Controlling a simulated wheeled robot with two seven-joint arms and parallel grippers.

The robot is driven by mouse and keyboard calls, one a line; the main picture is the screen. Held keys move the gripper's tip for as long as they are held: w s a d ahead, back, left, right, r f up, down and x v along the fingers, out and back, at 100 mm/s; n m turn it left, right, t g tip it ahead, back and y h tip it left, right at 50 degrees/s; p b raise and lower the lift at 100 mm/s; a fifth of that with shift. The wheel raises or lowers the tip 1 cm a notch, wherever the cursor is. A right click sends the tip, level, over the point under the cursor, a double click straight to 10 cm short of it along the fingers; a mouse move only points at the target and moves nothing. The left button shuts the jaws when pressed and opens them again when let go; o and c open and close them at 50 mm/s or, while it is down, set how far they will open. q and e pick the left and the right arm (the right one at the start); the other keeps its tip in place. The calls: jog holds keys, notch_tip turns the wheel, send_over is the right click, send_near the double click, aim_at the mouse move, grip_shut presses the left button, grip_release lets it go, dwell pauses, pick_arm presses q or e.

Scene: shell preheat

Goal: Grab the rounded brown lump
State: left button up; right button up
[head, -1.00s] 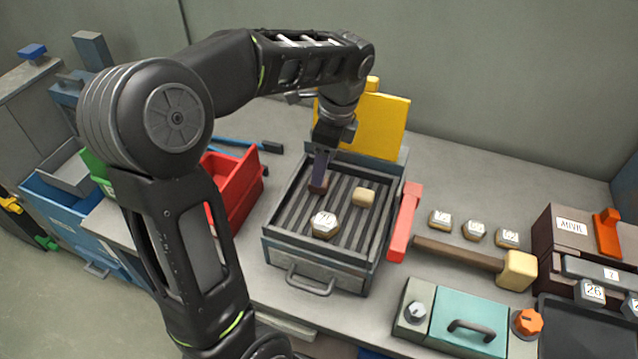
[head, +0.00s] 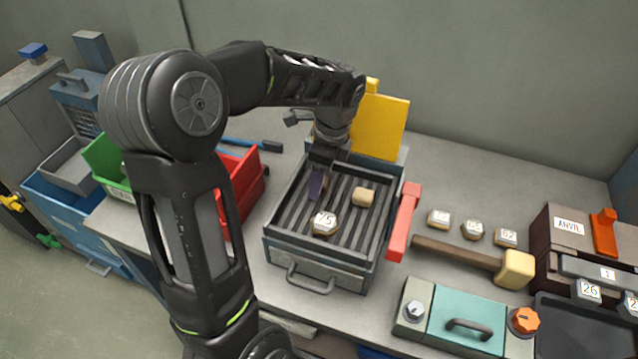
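A tan rounded lump (head: 363,197) sits on the dark slats of the grey open-topped tray unit (head: 318,275), right of my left gripper. A pale faceted piece marked 75 (head: 324,223) lies nearer the front on the same slats. My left gripper (head: 316,186) points down over the back left of the slats, apart from both pieces. One dark purplish finger shows; the other is hidden, so I cannot tell its opening. No brown lump is clear at its fingertips now. My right gripper is not in view.
A yellow upright panel (head: 382,128) stands behind the tray and a red bar (head: 404,222) on its right. Red (head: 240,185) and green (head: 107,165) bins are left. A mallet (head: 515,268) and several small labelled pieces lie right. A teal box (head: 468,318) stands in front.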

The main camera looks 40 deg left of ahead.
pick_arm(q)
grip_shut()
dwell(0.5)
jog(key=shift+r, duration=0.1)
notch_tip(320, 180, up, 10)
jog(key=b, duration=0.1)
dwell(0.4)
dwell(0.5)
